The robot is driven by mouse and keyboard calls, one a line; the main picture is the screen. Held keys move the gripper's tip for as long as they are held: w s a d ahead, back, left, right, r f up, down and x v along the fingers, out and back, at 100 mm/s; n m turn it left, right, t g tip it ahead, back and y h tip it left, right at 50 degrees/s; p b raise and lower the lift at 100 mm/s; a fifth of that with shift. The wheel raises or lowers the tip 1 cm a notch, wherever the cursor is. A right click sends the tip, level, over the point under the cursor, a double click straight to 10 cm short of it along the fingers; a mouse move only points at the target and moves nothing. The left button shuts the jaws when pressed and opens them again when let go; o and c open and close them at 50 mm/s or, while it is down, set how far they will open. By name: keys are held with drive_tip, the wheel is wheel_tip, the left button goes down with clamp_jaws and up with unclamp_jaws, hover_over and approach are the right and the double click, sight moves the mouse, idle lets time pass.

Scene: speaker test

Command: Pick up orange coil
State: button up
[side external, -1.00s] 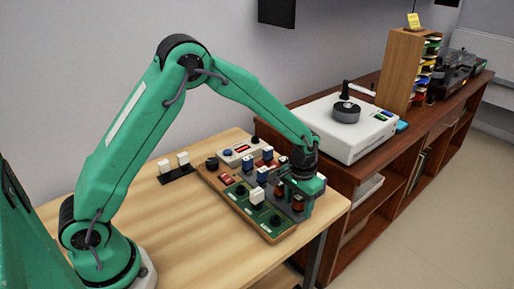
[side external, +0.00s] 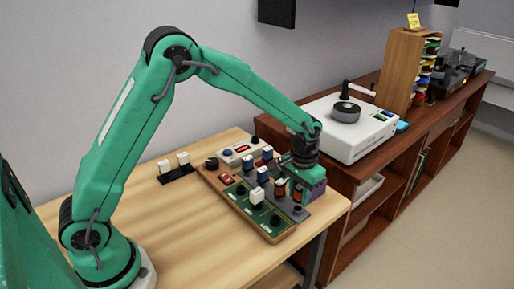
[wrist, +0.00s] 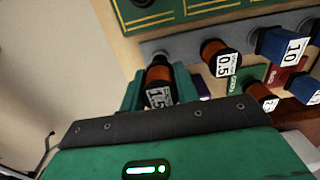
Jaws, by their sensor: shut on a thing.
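An orange coil (wrist: 158,78) with a black top and a white label reading 1.5 sits between the two green fingers of my gripper (wrist: 158,92) in the wrist view. My gripper is shut on it. In the side view my gripper (side external: 303,186) is over the right end of the board, and its fingers hide much of what it holds. A second orange coil (wrist: 212,48), labelled 0.5, stands to the right of my gripper in the wrist view. Orange coils also show beside my gripper in the side view (side external: 280,188).
The board (side external: 245,213) carries blue and white blocks, with a blue block (wrist: 283,47) labelled 10 in the wrist view. A further coil (wrist: 258,91) is close by. A black strip with white blocks (side external: 175,168) lies left. The front tabletop is clear.

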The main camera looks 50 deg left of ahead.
drive_tip(key=s+d+r, duration=0.7)
drive_tip(key=s+d, duration=0.1)
drive_tip(key=shift+d+r, duration=0.25)
drive_tip(key=shift+d, duration=0.05)
drive_tip(key=shift+w, duration=0.1)
idle(0.3)
drive_tip(key=a, duration=0.8)
drive_tip(key=shift+s+a, duration=0.3)
drive_tip(key=shift+s, duration=0.05)
drive_tip(key=shift+f, duration=0.15)
drive_tip(key=shift+f, duration=3.25)
drive_tip(key=shift+f, duration=1.1)
idle(0.8)
